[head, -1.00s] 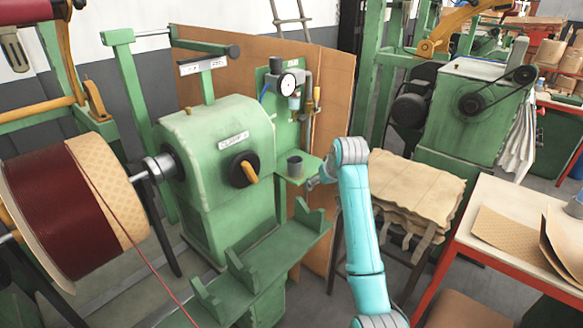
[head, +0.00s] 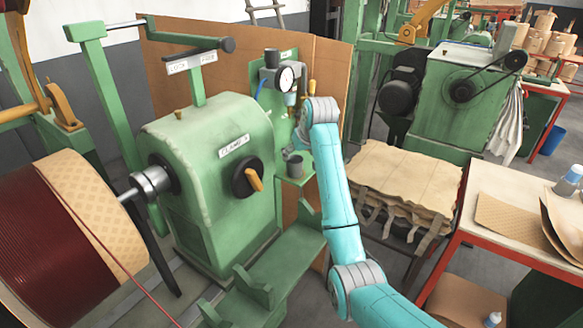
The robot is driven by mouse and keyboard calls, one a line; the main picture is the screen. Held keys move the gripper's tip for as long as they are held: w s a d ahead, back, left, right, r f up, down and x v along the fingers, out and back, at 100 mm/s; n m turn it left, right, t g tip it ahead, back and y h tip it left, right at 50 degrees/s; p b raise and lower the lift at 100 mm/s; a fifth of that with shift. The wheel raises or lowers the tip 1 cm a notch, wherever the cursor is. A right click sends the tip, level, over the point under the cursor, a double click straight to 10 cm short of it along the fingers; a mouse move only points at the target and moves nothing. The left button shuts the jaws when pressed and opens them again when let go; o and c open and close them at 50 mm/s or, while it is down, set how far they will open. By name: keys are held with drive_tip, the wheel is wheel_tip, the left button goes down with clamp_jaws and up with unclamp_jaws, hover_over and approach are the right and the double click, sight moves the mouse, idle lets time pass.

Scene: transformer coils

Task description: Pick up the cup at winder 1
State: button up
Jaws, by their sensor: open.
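My gripper (head: 299,148) is just beside and behind the cup, mostly hidden by my turquoise arm's wrist. It looks close to the cup's rim, but I cannot tell whether it touches. The jaws are open and hold nothing that I can see.
A gauge (head: 285,78) and pipes on a green panel stand right behind the shelf. A green rail with brackets (head: 262,275) lies below. Folded sacks (head: 400,185) and a red-framed table (head: 500,215) are to the right. A wire spool (head: 75,225) is at the left.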

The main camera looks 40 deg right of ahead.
drive_tip(key=shift+x, duration=4.25)
drive_tip(key=c, duration=1.3)
